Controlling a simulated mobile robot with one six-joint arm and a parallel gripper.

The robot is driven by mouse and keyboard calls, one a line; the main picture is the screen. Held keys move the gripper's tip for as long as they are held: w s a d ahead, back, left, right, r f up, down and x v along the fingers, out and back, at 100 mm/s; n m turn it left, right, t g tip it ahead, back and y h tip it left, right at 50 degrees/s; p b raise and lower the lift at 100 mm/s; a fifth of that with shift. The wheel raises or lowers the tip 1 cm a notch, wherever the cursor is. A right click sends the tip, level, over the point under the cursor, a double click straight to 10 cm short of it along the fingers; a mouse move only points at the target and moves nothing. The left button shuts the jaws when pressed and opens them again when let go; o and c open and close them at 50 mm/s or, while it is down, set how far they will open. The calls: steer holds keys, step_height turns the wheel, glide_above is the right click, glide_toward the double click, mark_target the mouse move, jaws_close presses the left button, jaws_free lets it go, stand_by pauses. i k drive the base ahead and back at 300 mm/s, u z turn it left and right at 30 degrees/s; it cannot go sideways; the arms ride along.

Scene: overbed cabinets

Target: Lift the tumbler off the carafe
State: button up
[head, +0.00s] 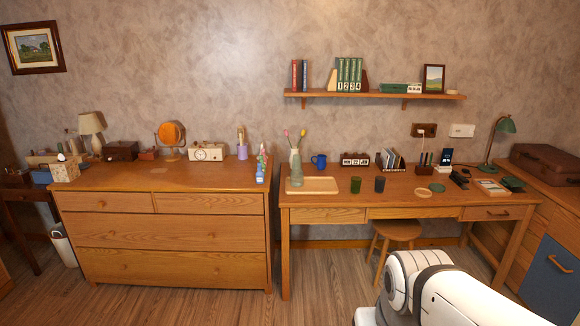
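A greenish, see-through bottle-shaped vessel (297,178), which looks like the carafe, stands upright at the left end of the desk, on or just behind a light wooden tray (320,186). It is small in the picture, and I cannot make out clearly whether a tumbler sits over its neck. A white vase with tulips (294,157) stands close behind it and overlaps it in view. My white arm shows at the bottom right, well in front of the desk. My gripper is out of view.
A dark green cup (356,186) and a dark blue-grey cup (380,185) stand right of the tray. A blue mug (319,161) is behind. Small bottles (261,170) stand on the dresser's right edge. A wooden shelf (375,95) hangs above. A stool (397,231) is under the desk.

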mark_target(297, 158)
steer(key=u, duration=0.05)
steer(key=i, duration=3.4)
steer(key=z, duration=0.05)
